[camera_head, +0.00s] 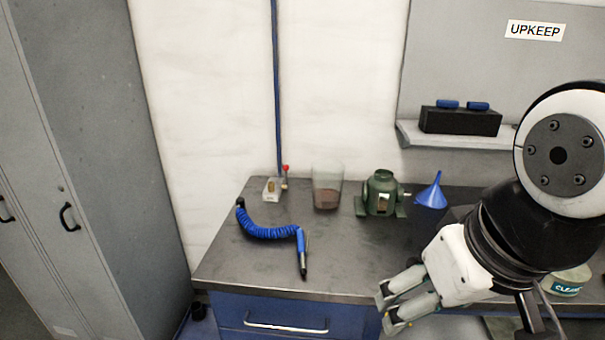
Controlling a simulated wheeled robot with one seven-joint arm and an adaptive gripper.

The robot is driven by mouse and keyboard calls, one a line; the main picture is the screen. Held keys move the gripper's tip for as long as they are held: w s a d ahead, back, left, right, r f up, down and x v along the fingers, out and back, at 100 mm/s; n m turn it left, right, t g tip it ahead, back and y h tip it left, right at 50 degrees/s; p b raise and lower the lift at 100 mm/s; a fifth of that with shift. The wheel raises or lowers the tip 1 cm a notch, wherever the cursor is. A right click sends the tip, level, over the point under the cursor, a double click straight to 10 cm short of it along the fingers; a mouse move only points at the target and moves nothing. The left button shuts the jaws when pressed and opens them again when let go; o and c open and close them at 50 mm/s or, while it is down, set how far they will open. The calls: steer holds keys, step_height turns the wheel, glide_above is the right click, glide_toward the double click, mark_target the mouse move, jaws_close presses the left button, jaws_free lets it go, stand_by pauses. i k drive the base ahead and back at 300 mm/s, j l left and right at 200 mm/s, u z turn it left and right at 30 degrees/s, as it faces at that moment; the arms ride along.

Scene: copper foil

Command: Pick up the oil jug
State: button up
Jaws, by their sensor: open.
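A clear, open-topped container (327,186) with brown contents in its lower part stands upright near the back of the grey worktop. It looks most like the oil jug, but no label or handle can be made out. My gripper (386,308) is open and empty at the worktop's front edge, in front of the container and to its right, well apart from it. My arm hides the right part of the worktop.
A green machine (381,195) and a blue funnel (432,191) stand right of the container. A blue coiled air hose (265,230) lies left on the worktop (350,255). A labelled jar (567,283) shows by my arm. The worktop's front middle is clear.

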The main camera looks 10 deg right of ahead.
mark_target(327, 175)
steer(key=i+j, duration=0.9)
steer(key=j, duration=0.1)
